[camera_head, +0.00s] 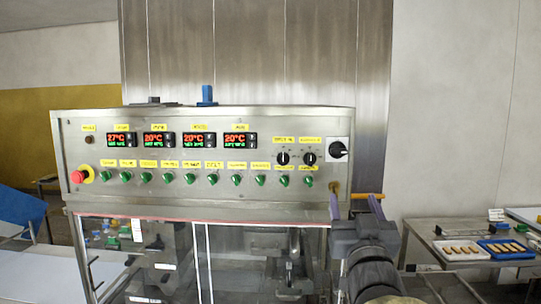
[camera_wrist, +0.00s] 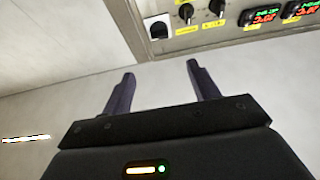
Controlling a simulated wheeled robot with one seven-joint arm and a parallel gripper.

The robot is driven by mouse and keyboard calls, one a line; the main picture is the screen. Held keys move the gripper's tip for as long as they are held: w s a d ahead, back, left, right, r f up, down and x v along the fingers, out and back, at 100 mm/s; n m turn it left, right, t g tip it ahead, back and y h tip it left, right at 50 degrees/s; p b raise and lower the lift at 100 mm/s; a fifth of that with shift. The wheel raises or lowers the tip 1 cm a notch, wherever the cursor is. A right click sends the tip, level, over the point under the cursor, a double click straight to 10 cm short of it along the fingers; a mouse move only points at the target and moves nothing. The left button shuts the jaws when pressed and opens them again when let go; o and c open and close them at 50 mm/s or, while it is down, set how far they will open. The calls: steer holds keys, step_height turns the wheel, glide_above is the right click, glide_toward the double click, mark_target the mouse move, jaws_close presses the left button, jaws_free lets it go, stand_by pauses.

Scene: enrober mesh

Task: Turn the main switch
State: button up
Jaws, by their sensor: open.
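The main switch (camera_head: 337,150), which I take to be the large black rotary knob on a white square plate, is at the right end of the steel control panel. My gripper (camera_head: 355,207) is open and empty, below and slightly right of the switch. In the wrist view, the two dark fingers of my gripper (camera_wrist: 160,75) stand apart, pointing toward the switch with a gap between.
The control panel (camera_head: 225,115) also carries four displays, a row of green knobs (camera_head: 189,180), two smaller black knobs and a red emergency button (camera_head: 79,176). A side table (camera_head: 425,232) with a white tray (camera_head: 461,250) and a blue tray (camera_head: 505,249) stands at the right.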

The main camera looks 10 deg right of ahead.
mark_target(339, 154)
steer(key=p+x, duration=0.9)
steer(key=x, duration=0.8)
steer(key=shift+w+d, duration=0.1)
steer(key=shift+w, duration=0.15)
steer(key=c, duration=1)
